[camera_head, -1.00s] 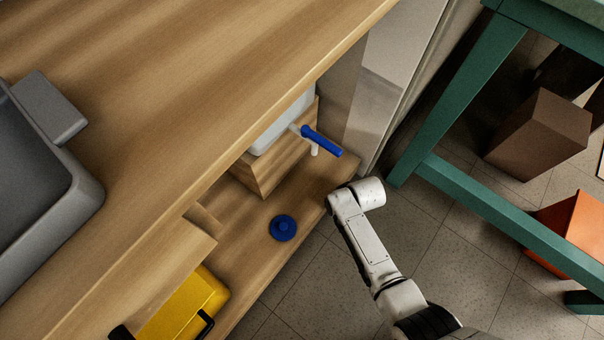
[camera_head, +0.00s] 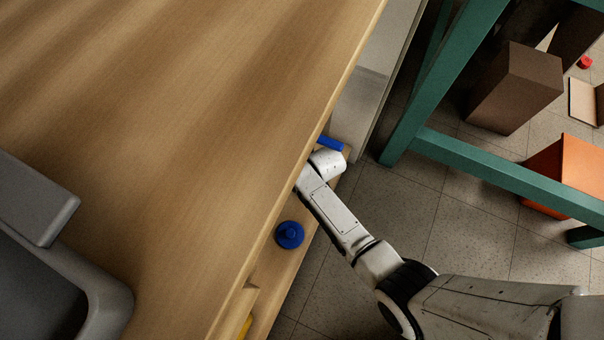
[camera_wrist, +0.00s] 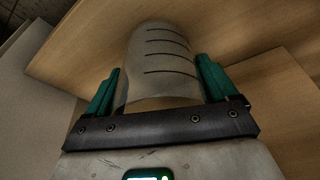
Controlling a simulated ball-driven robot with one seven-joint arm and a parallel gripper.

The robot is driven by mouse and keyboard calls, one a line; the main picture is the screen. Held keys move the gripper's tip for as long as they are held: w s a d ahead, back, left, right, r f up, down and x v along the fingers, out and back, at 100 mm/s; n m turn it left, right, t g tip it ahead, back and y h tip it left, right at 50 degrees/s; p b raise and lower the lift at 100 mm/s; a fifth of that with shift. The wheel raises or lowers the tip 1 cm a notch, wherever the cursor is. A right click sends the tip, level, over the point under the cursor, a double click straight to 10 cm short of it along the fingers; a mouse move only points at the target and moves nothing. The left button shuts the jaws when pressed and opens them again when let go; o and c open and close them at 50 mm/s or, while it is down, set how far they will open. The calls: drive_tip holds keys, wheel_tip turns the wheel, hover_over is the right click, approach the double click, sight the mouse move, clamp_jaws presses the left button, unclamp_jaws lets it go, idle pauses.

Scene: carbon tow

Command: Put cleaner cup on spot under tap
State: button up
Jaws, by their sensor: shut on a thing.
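In the wrist view my gripper (camera_wrist: 160,92) is shut on a translucent cup with dark level lines, the cleaner cup (camera_wrist: 162,58). Its green fingers sit on either side of the cup. In the head view my arm reaches under the wooden worktop, and the gripper and cup are hidden there. The blue tap handle (camera_head: 331,143) shows just past the worktop edge, beside my arm. The rest of the tap and the spot under it are hidden in the head view.
A blue round knobbed object (camera_head: 289,235) sits on the lower wooden shelf (camera_head: 275,268). The worktop (camera_head: 200,110) overhangs this shelf. A green frame (camera_head: 500,168), a brown box (camera_head: 515,88) and an orange object (camera_head: 563,175) stand to the right. Tiled floor (camera_head: 430,215) lies open between.

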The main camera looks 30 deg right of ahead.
drive_tip(key=shift+r, duration=0.1)
drive_tip(key=shift+f, duration=0.25)
drive_tip(key=o, duration=0.8)
drive_tip(key=shift+r, duration=0.15)
